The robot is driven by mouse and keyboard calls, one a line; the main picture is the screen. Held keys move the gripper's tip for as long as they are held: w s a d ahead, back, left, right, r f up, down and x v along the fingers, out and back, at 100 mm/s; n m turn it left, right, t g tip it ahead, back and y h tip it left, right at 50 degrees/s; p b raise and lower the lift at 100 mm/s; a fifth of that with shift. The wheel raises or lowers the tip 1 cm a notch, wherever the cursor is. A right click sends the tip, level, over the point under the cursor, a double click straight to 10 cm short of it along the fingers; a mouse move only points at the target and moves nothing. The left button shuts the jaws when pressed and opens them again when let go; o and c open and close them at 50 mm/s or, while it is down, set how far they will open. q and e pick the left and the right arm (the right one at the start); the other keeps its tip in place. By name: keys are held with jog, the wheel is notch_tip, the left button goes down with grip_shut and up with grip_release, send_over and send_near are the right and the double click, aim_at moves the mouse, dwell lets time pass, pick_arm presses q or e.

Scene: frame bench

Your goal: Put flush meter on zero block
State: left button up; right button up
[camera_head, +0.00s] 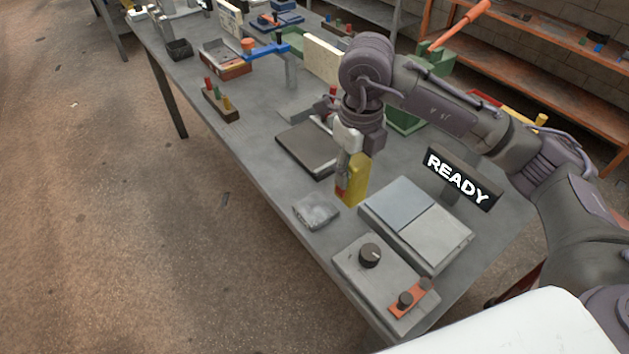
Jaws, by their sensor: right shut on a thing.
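My right gripper (346,172) reaches down from above and is shut on a yellow upright device, which looks like the flush meter (356,186). A small red part shows at its lower left, beside the finger. Its lower end is just behind a small, flat, shiny grey block, likely the zero block (316,212). The block lies near the bench's front edge, and its top is clear. I cannot tell whether the meter touches the bench. My left gripper is not in view.
A two-panel grey plate (417,224) lies right of the meter. A control box (385,284) with a black knob is nearer. A READY sign (460,180) stands behind. A dark flat pad (308,148) lies to the left, with a rack of coloured pegs (221,104) beyond.

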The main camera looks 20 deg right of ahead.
jog(key=w+a+f+p, duration=0.1)
jog(key=f, duration=0.1)
jog(key=w+a+f+p, duration=0.1)
jog(key=w+a+f, duration=0.1)
jog(key=f, duration=0.1)
jog(key=w+a+f+p, duration=0.1)
jog(key=w+a+f, duration=0.1)
jog(key=f, duration=0.1)
jog(key=shift+w+a+f+p, duration=0.1)
jog(key=shift+w+a+p, duration=0.15)
jog(key=shift+p, duration=0.15)
jog(key=shift+f, duration=0.2)
jog(key=shift+f+b, duration=0.2)
jog(key=shift+b, duration=0.15)
jog(key=o, duration=1.2)
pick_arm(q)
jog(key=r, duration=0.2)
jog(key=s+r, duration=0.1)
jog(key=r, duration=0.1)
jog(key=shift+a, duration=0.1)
pick_arm(e)
jog(key=shift+o, duration=0.2)
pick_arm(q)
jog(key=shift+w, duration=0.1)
pick_arm(e)
jog(key=shift+r, duration=0.2)
